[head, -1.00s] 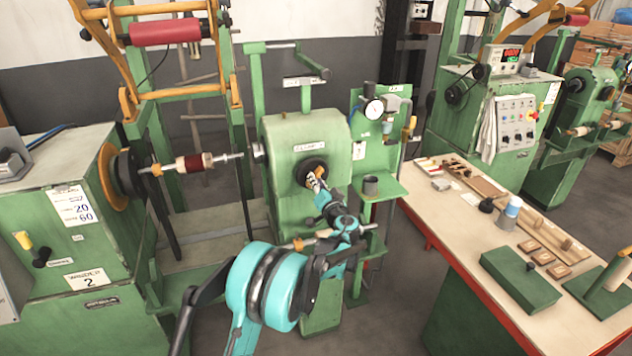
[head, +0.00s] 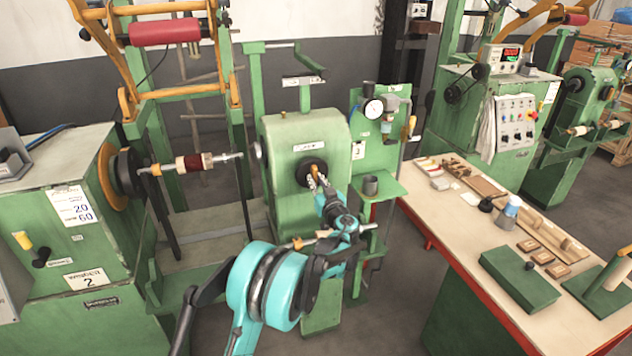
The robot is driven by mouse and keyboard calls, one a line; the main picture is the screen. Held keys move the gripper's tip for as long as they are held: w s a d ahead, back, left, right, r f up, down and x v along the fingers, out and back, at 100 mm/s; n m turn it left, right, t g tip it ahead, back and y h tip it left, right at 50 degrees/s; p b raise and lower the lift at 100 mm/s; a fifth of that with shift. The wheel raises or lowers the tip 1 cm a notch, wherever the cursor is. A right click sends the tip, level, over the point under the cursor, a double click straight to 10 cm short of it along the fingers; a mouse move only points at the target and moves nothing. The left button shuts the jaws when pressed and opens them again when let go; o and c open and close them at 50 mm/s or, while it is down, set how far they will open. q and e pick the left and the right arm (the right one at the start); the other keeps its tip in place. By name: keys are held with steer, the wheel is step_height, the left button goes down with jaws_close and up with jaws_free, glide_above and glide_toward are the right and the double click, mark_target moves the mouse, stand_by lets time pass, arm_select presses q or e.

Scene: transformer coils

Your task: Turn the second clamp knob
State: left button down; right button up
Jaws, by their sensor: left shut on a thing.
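The green clamp machine (head: 285,140) stands in the middle of the head view with a round black hub (head: 303,170) on its front face. My left gripper (head: 317,183) reaches up to the hub from below and is shut on this knob; the fingertips are small and partly merged with the dark hub. The teal left arm comes in from the bottom. My right gripper is not in view.
A shaft with a dark red coil (head: 194,162) extends from the winder (head: 70,225) at left. A dial gauge (head: 374,109) and a grey cup (head: 370,185) are on the green stand to the right. A workbench (head: 450,220) with blocks and tools fills the right side.

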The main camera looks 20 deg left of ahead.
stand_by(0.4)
arm_select(q)
steer(key=c, duration=1.5)
jaws_free()
steer(key=shift+s+d, duration=0.1)
steer(key=v, duration=1.1)
steer(key=shift+s+d, duration=0.25)
steer(key=shift+s, duration=0.05)
